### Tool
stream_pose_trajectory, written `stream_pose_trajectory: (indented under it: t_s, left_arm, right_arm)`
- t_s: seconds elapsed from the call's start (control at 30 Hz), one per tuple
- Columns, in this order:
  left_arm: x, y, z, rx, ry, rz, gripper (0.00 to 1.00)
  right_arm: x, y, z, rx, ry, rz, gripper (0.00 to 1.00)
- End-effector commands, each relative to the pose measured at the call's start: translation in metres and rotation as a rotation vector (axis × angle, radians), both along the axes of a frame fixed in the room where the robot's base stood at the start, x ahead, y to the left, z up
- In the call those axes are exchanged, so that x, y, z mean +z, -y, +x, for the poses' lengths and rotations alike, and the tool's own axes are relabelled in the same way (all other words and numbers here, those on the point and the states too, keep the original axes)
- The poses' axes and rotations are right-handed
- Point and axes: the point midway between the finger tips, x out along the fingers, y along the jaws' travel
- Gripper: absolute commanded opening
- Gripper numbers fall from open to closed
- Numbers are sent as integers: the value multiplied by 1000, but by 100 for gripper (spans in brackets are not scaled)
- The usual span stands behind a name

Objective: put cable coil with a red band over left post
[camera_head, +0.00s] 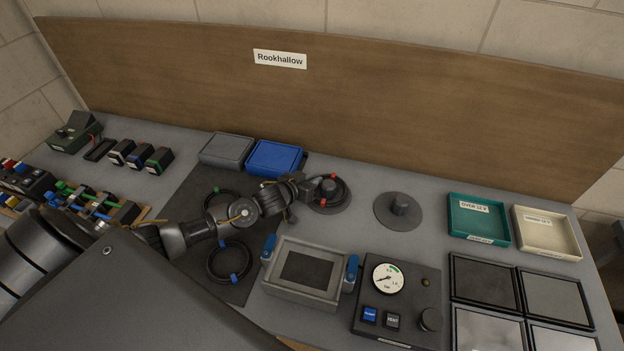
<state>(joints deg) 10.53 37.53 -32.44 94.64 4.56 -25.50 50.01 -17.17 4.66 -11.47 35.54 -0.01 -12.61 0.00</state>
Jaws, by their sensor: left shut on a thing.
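The cable coil with a red band (343,191) is black and sits at the left post, above its round grey base (330,210). My left gripper (315,190) reaches in from the left and is shut on the coil's left side. The coil looks to be around the left post, whose top is partly hidden by the coil and gripper. I cannot tell whether the coil rests on the base or is held above it. The right post (400,203) stands bare on its own round base. My right gripper is not in view.
A coil with blue bands (230,262) and another dark coil (222,198) lie on the dark mat. A grey tray with blue handles (308,272) and a gauge box (397,300) stand in front. Blue (275,158), teal (478,218) and cream (546,232) bins lie around.

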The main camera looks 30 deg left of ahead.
Motion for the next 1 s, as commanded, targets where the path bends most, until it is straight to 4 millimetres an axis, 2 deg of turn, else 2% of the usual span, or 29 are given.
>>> stream_pose_trajectory:
  t_s: [0.2,0.23,0.3,0.57,0.73,0.8,1.0]
  left_arm:
    - [-4,0,0,-1,0,-1,0]
    - [-5,0,0,0,-1,0,19]
    - [-5,0,0,0,-2,0,27]
    - [-5,0,-1,-1,-2,0,27]
    - [14,0,0,-2,1,1,27]
    - [10,-2,-14,-1,-2,0,27]
    - [27,-7,-55,-4,-1,1,27]
  right_arm:
    - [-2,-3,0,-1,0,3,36]
    - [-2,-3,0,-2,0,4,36]
    - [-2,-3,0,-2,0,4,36]
    - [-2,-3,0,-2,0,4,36]
    - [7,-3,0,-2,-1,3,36]
    - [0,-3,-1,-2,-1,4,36]
    - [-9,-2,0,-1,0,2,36]
